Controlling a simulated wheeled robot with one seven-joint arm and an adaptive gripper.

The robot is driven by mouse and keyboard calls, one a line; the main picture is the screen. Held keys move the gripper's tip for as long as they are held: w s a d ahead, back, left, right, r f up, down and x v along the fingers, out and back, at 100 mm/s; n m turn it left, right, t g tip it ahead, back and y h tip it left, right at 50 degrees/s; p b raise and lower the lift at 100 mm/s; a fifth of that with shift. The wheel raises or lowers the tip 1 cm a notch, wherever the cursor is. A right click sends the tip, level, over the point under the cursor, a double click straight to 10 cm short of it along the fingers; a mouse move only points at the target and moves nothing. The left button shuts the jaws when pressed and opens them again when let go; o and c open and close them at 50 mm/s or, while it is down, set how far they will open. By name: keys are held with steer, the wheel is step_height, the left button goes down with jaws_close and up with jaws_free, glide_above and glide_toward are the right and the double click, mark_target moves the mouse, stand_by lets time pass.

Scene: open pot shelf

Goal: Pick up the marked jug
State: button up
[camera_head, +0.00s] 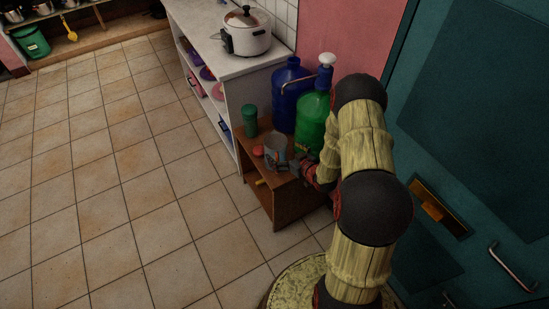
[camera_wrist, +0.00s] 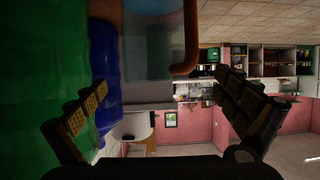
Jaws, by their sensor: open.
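A grey, see-through jug (camera_head: 275,148) stands on a small brown stand (camera_head: 258,207) in the head view. No clear mark can be made out on it. My gripper (camera_head: 297,168) is beside it, on its right front side, partly hidden by my arm. The upside-down wrist view shows my gripper (camera_wrist: 165,115) with its two fingers wide apart and nothing between the tips. A bluish see-through body (camera_wrist: 147,45) with a reddish-brown bent bar at its right fills the top there and looks like the jug.
A green bottle (camera_head: 311,122) and a blue bottle (camera_head: 286,95) stand close behind. A green cup (camera_head: 249,121) and a red object (camera_head: 258,151) share the stand. A white shelf (camera_head: 208,85) carries a cooker (camera_head: 246,38). Floor at left is clear; a teal door (camera_head: 478,100) is at right.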

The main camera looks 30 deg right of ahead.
steer(key=b, duration=0.3)
glide_toward(269, 141)
steer(key=x, duration=0.4)
steer(key=shift+w+f, duration=0.2)
steer(key=shift+w, duration=0.2)
steer(key=shift+d, duration=0.1)
steer(key=shift+s, duration=0.1)
steer(key=c, duration=1.8)
